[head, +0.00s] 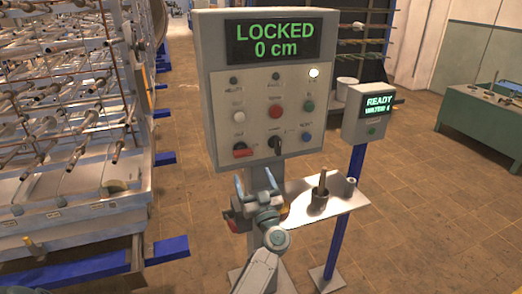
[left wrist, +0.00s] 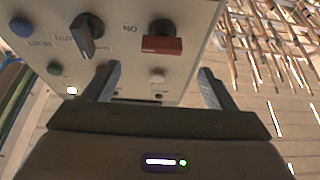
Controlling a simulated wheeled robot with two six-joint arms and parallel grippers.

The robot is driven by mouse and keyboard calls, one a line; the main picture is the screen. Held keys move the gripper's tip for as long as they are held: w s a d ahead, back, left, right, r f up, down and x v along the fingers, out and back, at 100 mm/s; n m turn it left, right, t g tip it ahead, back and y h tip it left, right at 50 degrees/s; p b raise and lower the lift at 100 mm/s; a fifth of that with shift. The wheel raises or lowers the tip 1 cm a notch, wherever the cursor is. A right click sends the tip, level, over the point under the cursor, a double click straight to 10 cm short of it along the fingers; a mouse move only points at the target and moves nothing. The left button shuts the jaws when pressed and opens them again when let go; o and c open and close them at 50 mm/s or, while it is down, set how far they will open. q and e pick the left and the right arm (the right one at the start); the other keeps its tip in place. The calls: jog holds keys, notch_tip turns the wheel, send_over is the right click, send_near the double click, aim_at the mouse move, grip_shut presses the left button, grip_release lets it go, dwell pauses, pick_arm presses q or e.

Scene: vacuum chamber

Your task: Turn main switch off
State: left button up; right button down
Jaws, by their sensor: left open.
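The grey control box (head: 213,100) stands on a post, and its display (head: 267,40) reads "LOCKED 0 cm". The red-handled switch (head: 242,150) is at the lower left of its panel, with the handle roughly level. I cannot tell which red part is named the main switch. My left gripper (head: 255,180) is open and empty, just below the panel's lower edge. In the left wrist view, its fingers (left wrist: 155,72) point toward the panel, apart from the red handle.
A black rotary switch (head: 277,142) sits right of the red handle, with several buttons above. A smaller box (head: 368,114) reading "READY" stands at right over a metal shelf (head: 335,204) with a cup. A rod-filled rack (head: 75,110) is at left.

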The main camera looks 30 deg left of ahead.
aim_at(243, 151)
pick_arm(q)
jog(key=p+x, duration=0.2)
jog(key=x, duration=0.8)
jog(key=shift+a+f, duration=0.15)
jog(key=shift+a, duration=0.05)
jog(key=c, duration=1)
